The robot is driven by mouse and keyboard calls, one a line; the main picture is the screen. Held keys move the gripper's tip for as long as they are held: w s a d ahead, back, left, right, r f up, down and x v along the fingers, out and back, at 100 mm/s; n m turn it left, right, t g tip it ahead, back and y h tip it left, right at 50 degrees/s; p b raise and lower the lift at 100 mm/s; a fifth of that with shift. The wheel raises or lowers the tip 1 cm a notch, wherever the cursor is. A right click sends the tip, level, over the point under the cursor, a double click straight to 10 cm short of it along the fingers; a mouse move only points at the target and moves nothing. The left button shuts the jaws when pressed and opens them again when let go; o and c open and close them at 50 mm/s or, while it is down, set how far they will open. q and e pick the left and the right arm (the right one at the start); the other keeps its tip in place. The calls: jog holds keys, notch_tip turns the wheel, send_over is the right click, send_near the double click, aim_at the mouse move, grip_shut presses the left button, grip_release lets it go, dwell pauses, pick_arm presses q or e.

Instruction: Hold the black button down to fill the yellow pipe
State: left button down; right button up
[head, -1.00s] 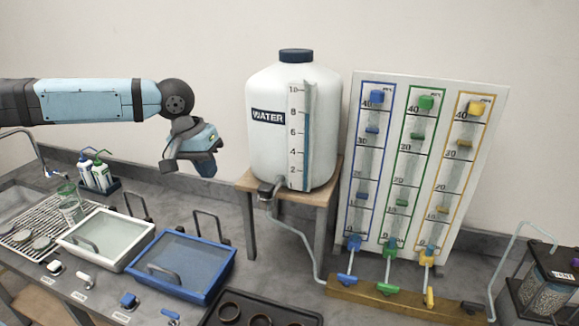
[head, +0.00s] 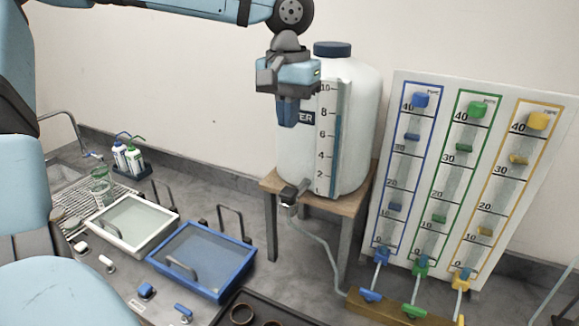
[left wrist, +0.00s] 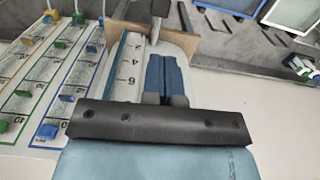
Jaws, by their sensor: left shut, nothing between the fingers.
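The white water tank (head: 353,120) stands left of the panel. My right gripper is not seen.
The tank stands on a wooden stand (head: 330,205); a hose runs from it to the wooden base (head: 385,308) under the panel. A blue-rimmed tray (head: 235,245) and a white-rimmed tray (head: 170,216) lie left, with bottles (head: 128,157) behind. The counter between tray and stand is partly clear.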

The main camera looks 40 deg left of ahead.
aim_at(289, 191)
pick_arm(q)
notch_tip(289, 191, down, 14)
jog(key=shift+r+p, duration=0.1)
jog(key=shift+p, duration=0.5)
